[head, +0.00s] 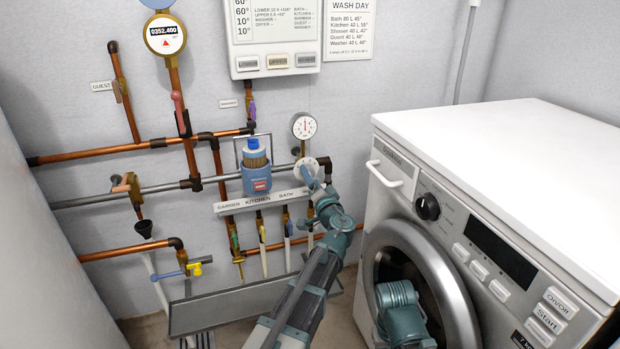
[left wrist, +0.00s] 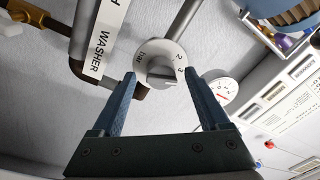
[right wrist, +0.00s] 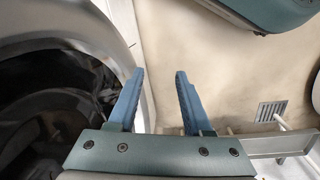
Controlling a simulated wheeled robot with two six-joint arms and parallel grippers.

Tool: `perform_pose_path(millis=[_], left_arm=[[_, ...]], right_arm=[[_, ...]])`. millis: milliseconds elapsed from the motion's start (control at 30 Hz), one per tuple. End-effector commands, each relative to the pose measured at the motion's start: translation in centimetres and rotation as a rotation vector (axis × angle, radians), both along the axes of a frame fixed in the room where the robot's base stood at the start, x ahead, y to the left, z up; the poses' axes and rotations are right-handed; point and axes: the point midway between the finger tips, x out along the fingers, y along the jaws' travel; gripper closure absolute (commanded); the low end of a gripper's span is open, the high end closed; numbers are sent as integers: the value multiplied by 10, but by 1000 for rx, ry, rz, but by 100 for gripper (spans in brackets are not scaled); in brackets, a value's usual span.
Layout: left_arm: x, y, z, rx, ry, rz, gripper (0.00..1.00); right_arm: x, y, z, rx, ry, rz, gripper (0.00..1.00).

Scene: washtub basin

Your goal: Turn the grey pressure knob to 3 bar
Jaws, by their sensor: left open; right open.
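The grey pressure knob (head: 305,165) sits on the pipework left of the washing machine, below a round gauge (head: 304,126). In the left wrist view the knob (left wrist: 160,64) shows "bar", 2 and 3 on its face, with a raised grip near the 3. My left gripper (left wrist: 161,76) is open, its fingertips on either side of the knob's lower part in that view; I cannot tell whether they touch it. In the head view this gripper (head: 320,183) partly covers the knob. My right gripper (right wrist: 160,72) is open and empty, in front of the washer door.
The washing machine (head: 520,180) stands close on the right. A blue filter housing (head: 256,178) and a label strip (head: 262,202) are left of the knob. Copper pipes and several valves cover the wall. A grey trough (head: 230,305) lies below.

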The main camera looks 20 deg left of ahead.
Motion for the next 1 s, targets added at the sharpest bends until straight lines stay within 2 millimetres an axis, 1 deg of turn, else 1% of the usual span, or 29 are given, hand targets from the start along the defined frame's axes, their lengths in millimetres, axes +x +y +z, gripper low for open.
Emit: perform_pose_path(millis=[33,300,500,700,1000], left_arm=[[-12,-6,-2,0,0,-2,22],[-62,-38,-6,-1,0,-3,22],[-89,-56,-8,-1,0,-1,22],[-102,-65,-9,-1,0,1,22],[-103,-67,-9,-1,0,1,22]], right_arm=[[0,0,-2,0,0,0,50],[0,0,-6,0,0,-2,50],[0,0,-8,0,0,-2,50],[0,0,-9,0,0,-3,50],[0,0,-9,0,0,-3,50]])
